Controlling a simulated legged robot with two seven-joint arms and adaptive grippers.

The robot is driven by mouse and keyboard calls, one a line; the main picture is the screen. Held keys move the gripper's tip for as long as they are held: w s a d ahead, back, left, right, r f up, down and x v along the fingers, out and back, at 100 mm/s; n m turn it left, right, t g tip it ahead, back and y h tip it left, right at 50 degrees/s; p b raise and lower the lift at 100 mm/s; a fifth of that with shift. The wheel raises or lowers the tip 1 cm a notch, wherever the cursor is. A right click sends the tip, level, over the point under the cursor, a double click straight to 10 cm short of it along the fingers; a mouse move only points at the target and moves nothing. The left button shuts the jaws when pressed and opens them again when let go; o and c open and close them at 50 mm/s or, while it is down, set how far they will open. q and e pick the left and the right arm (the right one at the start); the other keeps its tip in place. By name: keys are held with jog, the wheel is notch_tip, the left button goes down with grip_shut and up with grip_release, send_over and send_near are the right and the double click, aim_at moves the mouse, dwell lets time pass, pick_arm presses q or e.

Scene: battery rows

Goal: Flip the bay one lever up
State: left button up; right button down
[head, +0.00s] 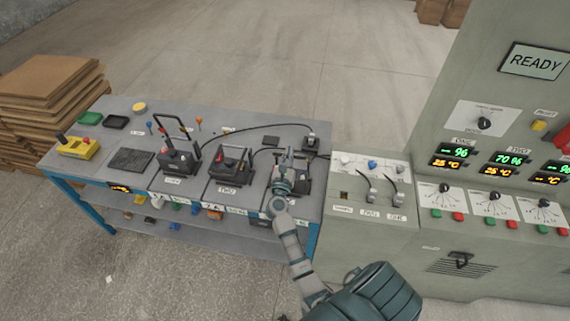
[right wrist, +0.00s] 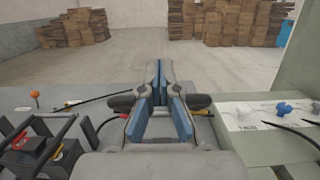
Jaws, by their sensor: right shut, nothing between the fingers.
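My right gripper (head: 290,155) is shut and empty over the right end of the workbench. In the right wrist view its fingers (right wrist: 160,78) point away towards the far floor, with nothing between them. It partly covers the rightmost dark battery unit (head: 305,184), beside the middle unit (head: 231,165) marked TWO, so that unit's lever cannot be made out. An upright orange-tipped stick (head: 199,122) stands behind the units and also shows in the right wrist view (right wrist: 35,97). A blue-tipped one (head: 150,127) is further left. My left gripper is not in view.
A grey console (head: 350,232) with a blue knob (head: 372,164) and cable plugs adjoins the bench on the right. A tall cabinet with a READY screen (head: 536,61) stands beyond. A black cable (head: 240,130) crosses the bench (head: 175,112). Cardboard stacks (head: 45,90) stand left.

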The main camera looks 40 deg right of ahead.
jog(key=shift+w+d+r, duration=0.4)
jog(key=shift+d+r, duration=0.1)
jog(key=shift+d, duration=0.15)
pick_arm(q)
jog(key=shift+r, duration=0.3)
pick_arm(e)
jog(key=shift+w+r, duration=0.1)
jog(key=shift+w, duration=0.1)
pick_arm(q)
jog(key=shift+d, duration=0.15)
pick_arm(e)
jog(key=shift+d, duration=0.35)
jog(key=shift+a, duration=0.2)
